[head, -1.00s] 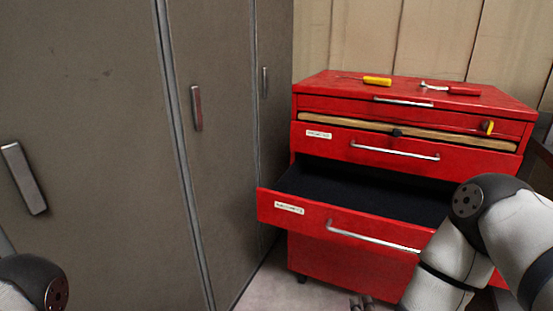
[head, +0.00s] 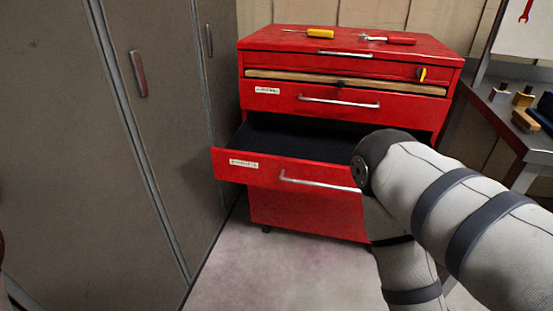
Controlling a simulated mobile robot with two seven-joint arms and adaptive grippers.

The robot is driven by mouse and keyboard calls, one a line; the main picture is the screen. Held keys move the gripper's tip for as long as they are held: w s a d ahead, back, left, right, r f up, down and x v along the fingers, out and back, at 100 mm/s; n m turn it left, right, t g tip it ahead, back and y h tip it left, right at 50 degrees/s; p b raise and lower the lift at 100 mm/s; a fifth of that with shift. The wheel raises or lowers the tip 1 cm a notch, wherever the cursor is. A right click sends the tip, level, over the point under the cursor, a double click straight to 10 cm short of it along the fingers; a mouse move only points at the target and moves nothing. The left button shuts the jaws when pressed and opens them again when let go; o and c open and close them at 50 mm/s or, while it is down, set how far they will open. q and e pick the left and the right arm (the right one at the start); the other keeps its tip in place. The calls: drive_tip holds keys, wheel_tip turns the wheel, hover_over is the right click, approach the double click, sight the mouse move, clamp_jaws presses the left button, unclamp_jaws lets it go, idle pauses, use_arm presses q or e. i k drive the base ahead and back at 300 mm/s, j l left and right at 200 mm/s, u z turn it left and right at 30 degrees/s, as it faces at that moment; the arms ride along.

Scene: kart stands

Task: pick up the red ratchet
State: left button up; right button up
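The red ratchet (head: 399,41) lies on top of the red tool cabinet (head: 276,38), towards its right side. Its red handle points right and its metal head points left. My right arm comes in from the lower right, with its elbow in front of the open drawer. Neither gripper is in view, so I cannot see whether either holds anything. Nothing touches the ratchet.
A yellow-handled screwdriver (head: 319,34) lies left of the ratchet. The lower drawer (head: 233,167) is pulled out and looks empty inside. Another yellow-handled tool (head: 422,74) shows at the upper drawer. Grey lockers (head: 75,160) stand left; a workbench (head: 515,125) with small items stands right.

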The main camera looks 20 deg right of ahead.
sight(363, 38)
drive_tip(key=z, duration=1.25)
